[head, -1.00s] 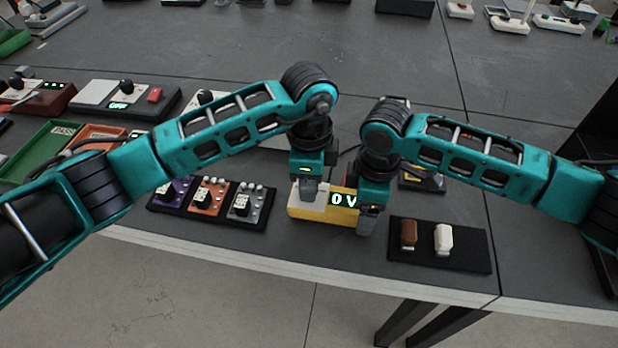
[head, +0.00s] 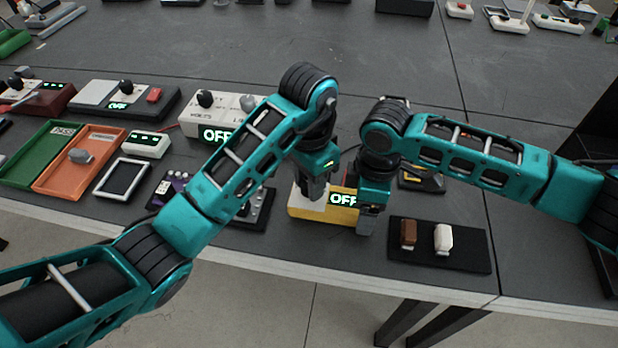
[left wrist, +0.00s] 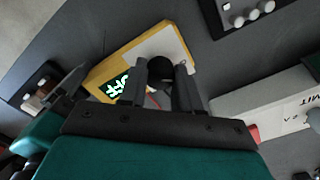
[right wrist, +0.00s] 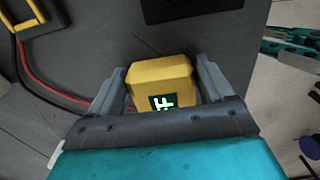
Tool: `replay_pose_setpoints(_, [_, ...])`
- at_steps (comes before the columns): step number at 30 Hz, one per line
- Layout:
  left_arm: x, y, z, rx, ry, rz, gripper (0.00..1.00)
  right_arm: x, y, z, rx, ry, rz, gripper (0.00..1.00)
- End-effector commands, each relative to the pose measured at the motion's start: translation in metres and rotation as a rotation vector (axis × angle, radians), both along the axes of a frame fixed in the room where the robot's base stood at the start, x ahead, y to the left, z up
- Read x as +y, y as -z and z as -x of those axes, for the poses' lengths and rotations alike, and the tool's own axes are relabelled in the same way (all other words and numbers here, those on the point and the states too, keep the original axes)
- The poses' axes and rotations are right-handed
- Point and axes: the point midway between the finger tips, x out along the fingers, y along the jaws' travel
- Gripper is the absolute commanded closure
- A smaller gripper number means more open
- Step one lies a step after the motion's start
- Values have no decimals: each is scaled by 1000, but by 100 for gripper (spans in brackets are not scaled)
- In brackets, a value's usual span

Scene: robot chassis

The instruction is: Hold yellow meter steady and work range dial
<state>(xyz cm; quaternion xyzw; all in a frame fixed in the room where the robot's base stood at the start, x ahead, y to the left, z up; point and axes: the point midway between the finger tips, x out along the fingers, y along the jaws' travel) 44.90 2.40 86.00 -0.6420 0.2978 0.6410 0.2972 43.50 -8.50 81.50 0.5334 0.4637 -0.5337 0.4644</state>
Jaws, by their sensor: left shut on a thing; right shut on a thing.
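The yellow meter (head: 323,209) lies near the table's front edge, and its display reads OFF. It also shows in the left wrist view (left wrist: 103,77) and in the right wrist view (right wrist: 160,73). My left gripper (head: 314,197) points down over the meter's pale face. In the left wrist view its fingers (left wrist: 160,88) are shut around the dark round range dial (left wrist: 160,68). My right gripper (head: 368,222) is shut across the meter's right end. In the right wrist view a finger stands on each side of the yellow body (right wrist: 150,88).
A black tray (head: 470,252) with a brown and a white piece lies right of the meter. A white supply box (head: 185,124) reading OFF stands behind my left arm. A green tray (head: 62,128) and an orange tray (head: 104,140) are at left. Red and black leads (right wrist: 45,88) run beside the meter.

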Motion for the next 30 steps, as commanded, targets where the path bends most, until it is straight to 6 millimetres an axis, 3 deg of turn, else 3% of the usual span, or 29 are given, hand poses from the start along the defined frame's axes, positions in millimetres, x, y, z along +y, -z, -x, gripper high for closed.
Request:
replay_pose_setpoints(21, [1, 0, -1, -2, -74, 3, 98, 2, 1, 2, 5, -8, -4, 59])
replay_pose_setpoints(22, [1, 0, -1, -2, -74, 3, 65, 2, 1, 2, 5, -8, -4, 59])
replay_pose_setpoints(30, [1, 1, -1, 1, -72, 2, 41, 1, 0, 1, 3, -5, -2, 59])
